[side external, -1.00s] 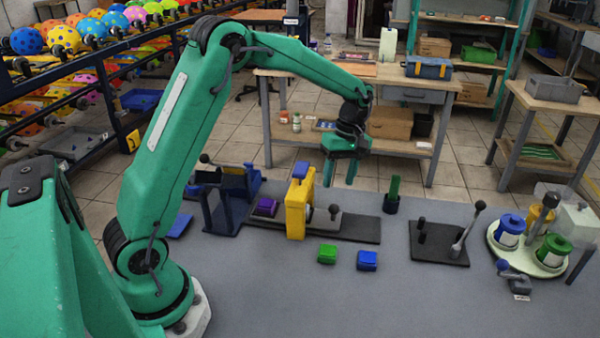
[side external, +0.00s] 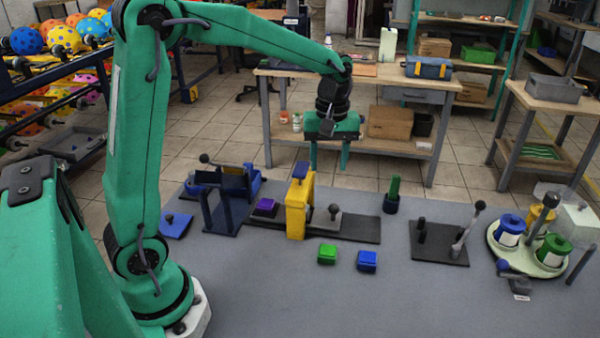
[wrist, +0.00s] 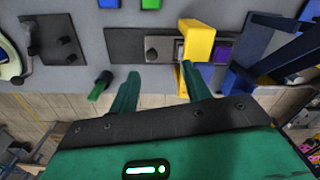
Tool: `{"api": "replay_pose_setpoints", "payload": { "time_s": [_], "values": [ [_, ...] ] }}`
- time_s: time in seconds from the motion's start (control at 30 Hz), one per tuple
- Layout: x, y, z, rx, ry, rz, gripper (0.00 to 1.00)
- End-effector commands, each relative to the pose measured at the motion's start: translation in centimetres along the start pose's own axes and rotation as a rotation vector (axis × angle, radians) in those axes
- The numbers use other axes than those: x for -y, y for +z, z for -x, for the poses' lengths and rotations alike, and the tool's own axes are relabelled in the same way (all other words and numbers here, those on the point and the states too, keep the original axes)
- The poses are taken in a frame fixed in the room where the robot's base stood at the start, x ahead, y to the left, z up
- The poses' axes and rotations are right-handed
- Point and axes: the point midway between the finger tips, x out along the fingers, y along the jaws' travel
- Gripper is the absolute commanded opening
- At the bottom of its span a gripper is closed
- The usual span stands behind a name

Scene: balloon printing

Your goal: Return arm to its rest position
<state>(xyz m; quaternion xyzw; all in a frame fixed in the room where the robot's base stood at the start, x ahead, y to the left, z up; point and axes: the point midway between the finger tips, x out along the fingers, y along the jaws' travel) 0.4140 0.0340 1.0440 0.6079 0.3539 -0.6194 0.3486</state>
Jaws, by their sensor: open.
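My green arm stands at the left of the grey work table in the side external view. My gripper (side external: 329,157) hangs in the air behind the yellow press frame (side external: 298,208), pointing down, with its fingers apart and nothing between them. In the wrist view my gripper (wrist: 160,82) shows two separated green fingers. The yellow frame (wrist: 197,42) lies beyond the right finger there, and the green peg in its dark holder (wrist: 101,86) lies left of the left finger.
On the table are a green block (side external: 327,254), a blue block (side external: 367,261), a black lever plate (side external: 440,244) and a round tray (side external: 524,262) with colored pots. A dark blue stand (side external: 222,210) is left of the yellow frame. The front table area is clear.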

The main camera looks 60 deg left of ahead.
Motion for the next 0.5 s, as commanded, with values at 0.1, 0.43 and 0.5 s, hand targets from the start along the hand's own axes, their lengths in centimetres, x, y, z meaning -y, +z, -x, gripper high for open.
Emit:
{"api": "replay_pose_setpoints", "payload": {
  "time_s": [0.1, 0.43, 0.5],
  "values": [
    [1.3, 1.4, 1.7, -0.032, 0.042, -0.096, 0.48],
    [5.2, 5.0, 4.8, -0.131, 0.135, -0.37, 0.48],
    [6.1, 5.7, 5.2, -0.154, 0.151, -0.426, 0.48]
  ]
}}
